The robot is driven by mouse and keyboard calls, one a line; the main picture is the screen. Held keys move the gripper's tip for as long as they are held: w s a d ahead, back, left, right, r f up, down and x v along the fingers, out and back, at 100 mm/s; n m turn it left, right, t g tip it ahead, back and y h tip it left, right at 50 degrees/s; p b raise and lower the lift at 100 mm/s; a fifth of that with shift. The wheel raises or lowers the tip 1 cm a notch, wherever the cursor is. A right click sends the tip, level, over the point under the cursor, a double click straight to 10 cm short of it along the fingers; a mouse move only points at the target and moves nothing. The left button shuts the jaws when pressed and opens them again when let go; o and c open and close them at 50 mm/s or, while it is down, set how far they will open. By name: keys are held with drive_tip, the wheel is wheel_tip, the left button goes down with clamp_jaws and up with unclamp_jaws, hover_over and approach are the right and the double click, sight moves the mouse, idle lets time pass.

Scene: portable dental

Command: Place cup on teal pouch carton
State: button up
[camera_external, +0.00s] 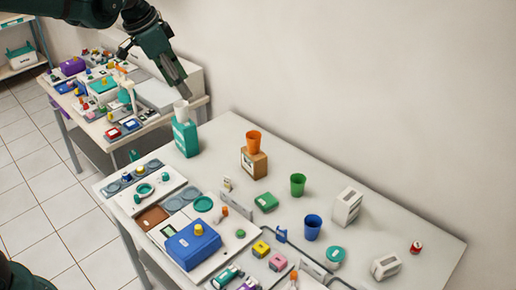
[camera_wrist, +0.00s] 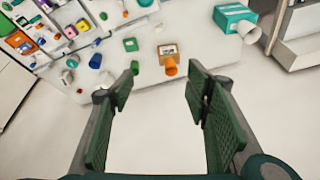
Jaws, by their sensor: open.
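A white cup (camera_external: 181,110) stands on top of the teal pouch carton (camera_external: 187,140) at the far left corner of the near table. In the wrist view the white cup (camera_wrist: 248,32) shows at the end of the teal carton (camera_wrist: 236,17), at the upper right. My gripper (camera_external: 184,92) is just above the cup in the external view. In the wrist view my gripper (camera_wrist: 160,88) has its two fingers wide apart with nothing between them, and the cup lies outside them. Whether a finger touches the cup I cannot tell.
An orange cup (camera_external: 254,141) stands on a brown box (camera_external: 254,163). A green cup (camera_external: 298,184), a blue cup (camera_external: 312,227) and white boxes (camera_external: 346,206) stand on the table. A blue case (camera_external: 193,246) and small items crowd its left front. The right rear is mostly clear.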

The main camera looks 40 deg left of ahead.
drive_tip(key=s+d+f+n+t, duration=0.1)
drive_tip(key=s+d+n, duration=0.1)
drive_tip(key=s+d, duration=0.6)
drive_tip(key=s+d+f+n+t, duration=0.1)
drive_tip(key=s+d+f+n, duration=0.1)
drive_tip(key=s+d, duration=0.7)
drive_tip(key=s, duration=0.6)
drive_tip(key=shift+s+f+t+y, duration=0.2)
drive_tip(key=shift+s+t+y, duration=0.1)
drive_tip(key=shift+t+y, duration=0.1)
